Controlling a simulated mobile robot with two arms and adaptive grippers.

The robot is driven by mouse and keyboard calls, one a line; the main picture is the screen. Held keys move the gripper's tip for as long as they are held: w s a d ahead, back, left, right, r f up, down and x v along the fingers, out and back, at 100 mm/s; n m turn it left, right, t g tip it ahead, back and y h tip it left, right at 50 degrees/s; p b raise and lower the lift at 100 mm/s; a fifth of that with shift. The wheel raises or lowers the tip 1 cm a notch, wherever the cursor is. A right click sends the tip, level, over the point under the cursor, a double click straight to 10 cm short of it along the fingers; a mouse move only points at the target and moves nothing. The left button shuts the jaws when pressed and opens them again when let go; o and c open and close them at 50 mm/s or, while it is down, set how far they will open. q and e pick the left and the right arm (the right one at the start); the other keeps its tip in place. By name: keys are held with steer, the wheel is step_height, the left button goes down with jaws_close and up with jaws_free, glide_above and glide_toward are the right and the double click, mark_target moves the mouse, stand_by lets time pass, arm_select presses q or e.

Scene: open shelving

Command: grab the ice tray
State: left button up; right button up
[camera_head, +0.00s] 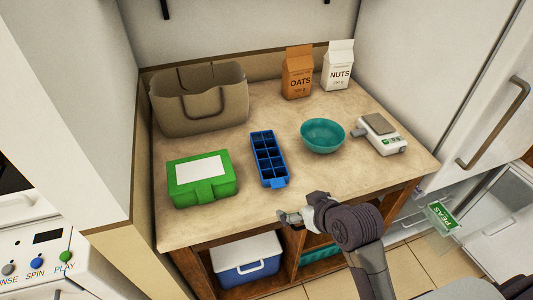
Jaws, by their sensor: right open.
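The blue ice tray (268,158) lies on the wooden counter, lengthwise toward the back, with its compartments facing up and a small tab at its near end. My right gripper (285,215) is at the counter's front edge, just in front of the tray's near end and apart from it. The gripper is open and appears empty. Its arm comes in from the lower right. My left gripper is not in view.
A green box (203,193) stands left of the tray, and a teal bowl (322,136) to its right. A beige bag (199,112), oats (298,72), nuts (338,66) and a scale (379,134) stand farther off. A blue-white cooler (246,262) sits on the lower shelf.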

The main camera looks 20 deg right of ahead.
steer(key=w+r+t, duration=0.3)
steer(key=w+r, duration=0.3)
glide_toward(270, 157)
steer(key=w, duration=0.1)
steer(key=w+f, duration=0.1)
steer(key=w, duration=0.1)
steer(key=shift+w+a+f+y, duration=0.2)
steer(key=shift+w+a+y, duration=0.05)
steer(key=shift+y, duration=0.05)
steer(key=x, duration=0.5)
steer(key=shift+w+a+f+p, duration=0.1)
steer(key=shift+w+f+p, duration=0.05)
steer(key=shift+f+p, duration=0.25)
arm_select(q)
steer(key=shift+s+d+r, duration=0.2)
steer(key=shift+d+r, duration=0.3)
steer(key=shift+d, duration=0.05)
arm_select(e)
steer(key=shift+r, duration=0.1)
steer(key=c, duration=1.2)
